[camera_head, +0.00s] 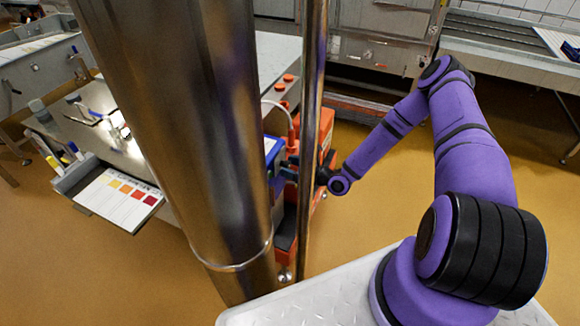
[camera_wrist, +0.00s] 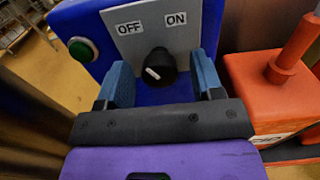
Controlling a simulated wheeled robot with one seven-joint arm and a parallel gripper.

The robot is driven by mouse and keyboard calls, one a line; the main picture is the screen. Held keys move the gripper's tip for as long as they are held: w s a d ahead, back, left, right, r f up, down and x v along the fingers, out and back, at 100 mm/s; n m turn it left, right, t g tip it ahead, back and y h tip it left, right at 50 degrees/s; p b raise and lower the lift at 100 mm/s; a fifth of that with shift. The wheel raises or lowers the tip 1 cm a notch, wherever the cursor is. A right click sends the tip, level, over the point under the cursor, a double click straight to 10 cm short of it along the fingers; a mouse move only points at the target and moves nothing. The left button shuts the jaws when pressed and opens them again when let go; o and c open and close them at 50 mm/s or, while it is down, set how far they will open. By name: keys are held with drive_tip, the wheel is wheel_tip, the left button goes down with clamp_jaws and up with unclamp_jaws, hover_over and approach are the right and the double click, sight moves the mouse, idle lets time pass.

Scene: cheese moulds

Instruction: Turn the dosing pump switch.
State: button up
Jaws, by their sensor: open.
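The dosing pump switch (camera_wrist: 160,66) is a black round knob with a white mark, on a grey plate (camera_wrist: 150,27) labelled OFF and ON. The white mark shows on the knob's left part, on the OFF side. The plate is on a blue housing (camera_wrist: 68,18). My gripper (camera_wrist: 161,72) is open, with one blue finger to each side of the knob and visible space between fingers and knob. I cannot tell how deep the fingertips reach. In the head view the blue housing (camera_head: 271,148) is partly hidden behind a metal column, and the knob is not visible.
A green button (camera_wrist: 82,48) sits left of the plate. An orange unit (camera_wrist: 262,90) with an upright orange rod stands close on the right. A bench (camera_head: 75,125) with a colour chart (camera_head: 118,198) is at the left. Open floor (camera_head: 360,215) lies right of the pump.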

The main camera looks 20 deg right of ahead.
drive_tip(key=shift+a, duration=0.1)
drive_tip(key=c, duration=0.9)
drive_tip(key=shift+m, duration=0.4)
drive_tip(key=m, duration=1.1)
drive_tip(key=shift+w, duration=0.1)
drive_tip(key=o, duration=0.9)
